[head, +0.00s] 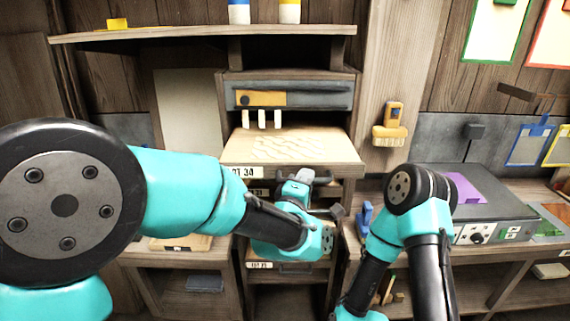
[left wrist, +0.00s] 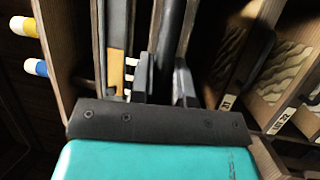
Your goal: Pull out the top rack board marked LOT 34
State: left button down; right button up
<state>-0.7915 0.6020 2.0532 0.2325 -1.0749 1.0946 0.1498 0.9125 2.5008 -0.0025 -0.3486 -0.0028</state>
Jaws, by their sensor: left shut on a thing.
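The top rack board (head: 290,150) shows a pale, wavy-patterned surface in the head view. My left gripper (head: 305,178) is at the front of the rack, just below the board's front edge. In the left wrist view the left gripper (left wrist: 164,82) is shut, its two dark fingers around a dark bar. I take the bar to be the board's handle, but the gripper hides most of it. My right arm is folded at the right; its gripper is out of view.
Lower rack boards with labels (head: 260,265) sit beneath; one label in the left wrist view (left wrist: 280,120) reads LOT 22. A drawer-like panel (head: 310,95) and three white pegs (head: 262,118) are above the board. A dark box (head: 475,195) stands on the right bench.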

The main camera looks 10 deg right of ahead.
pick_arm(q)
jog(key=s+a, duration=0.1)
jog(key=s, duration=0.7)
jog(key=shift+s+a, duration=0.25)
jog(key=shift+s, duration=0.05)
jog(key=c, duration=1.1)
grip_release()
jog(key=shift+s, duration=0.1)
jog(key=v, duration=1.2)
jog(key=shift+a, duration=0.1)
